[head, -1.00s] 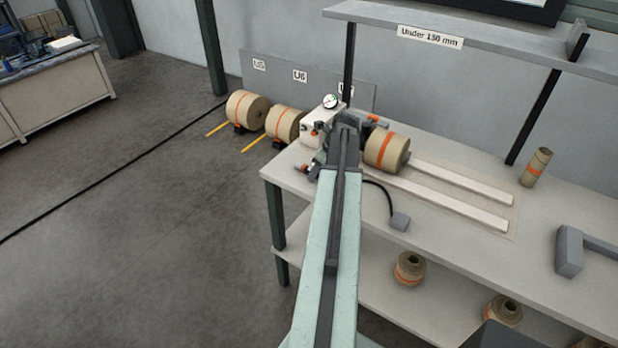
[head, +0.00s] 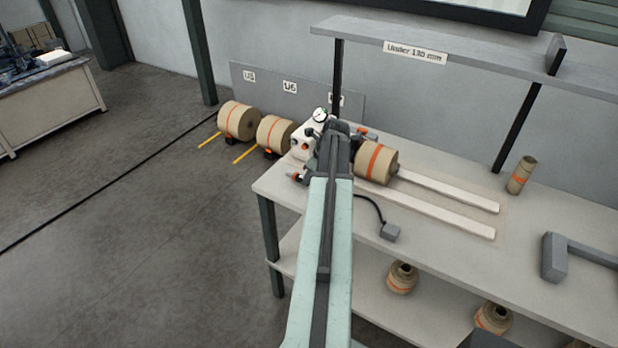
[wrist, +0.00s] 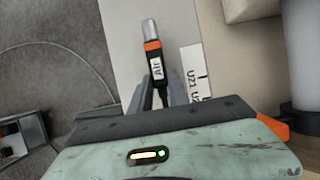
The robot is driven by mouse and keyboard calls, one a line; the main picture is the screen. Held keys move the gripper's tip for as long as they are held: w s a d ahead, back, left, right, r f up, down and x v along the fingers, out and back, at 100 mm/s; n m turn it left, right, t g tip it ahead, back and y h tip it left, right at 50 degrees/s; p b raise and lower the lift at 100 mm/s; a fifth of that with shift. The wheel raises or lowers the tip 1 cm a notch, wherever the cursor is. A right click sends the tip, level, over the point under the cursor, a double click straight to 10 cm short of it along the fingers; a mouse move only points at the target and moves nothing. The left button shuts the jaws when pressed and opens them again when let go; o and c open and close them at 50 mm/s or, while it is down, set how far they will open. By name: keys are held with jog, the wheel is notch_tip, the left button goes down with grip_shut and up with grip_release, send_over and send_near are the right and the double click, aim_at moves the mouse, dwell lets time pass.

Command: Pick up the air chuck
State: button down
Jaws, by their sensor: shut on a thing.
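The air chuck (wrist: 155,61) shows in the wrist view, with a silver tip, an orange collar and a dark body with a white "Air" label. My gripper (wrist: 157,92) is shut on it, one grey finger on each side of its lower body. The chuck points away from my gripper, over a pale surface. In the head view my arm reaches to the left end of the workbench (head: 450,265). There my arm's end hides the fingers, and I cannot make out the chuck clearly.
A white unit (head: 303,146) with a gauge (head: 320,114) stands beside my arm's end. A kraft roll (head: 377,163) lies just right of it, near two pale rails (head: 450,190). A shelf (head: 480,59) overhangs the bench. Open floor (head: 120,240) lies left.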

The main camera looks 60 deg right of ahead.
jog(key=s+a, duration=0.2)
jog(key=s, duration=0.2)
jog(key=s+a+r, duration=0.1)
jog(key=s+a, duration=0.2)
jog(key=s, duration=0.2)
jog(key=s+a+r+p, duration=0.1)
jog(key=s+a, duration=0.1)
jog(key=s, duration=0.2)
jog(key=shift+s+a+r, duration=0.1)
jog(key=shift+s+a, duration=0.2)
jog(key=shift+s, duration=0.3)
jog(key=shift+d, duration=0.1)
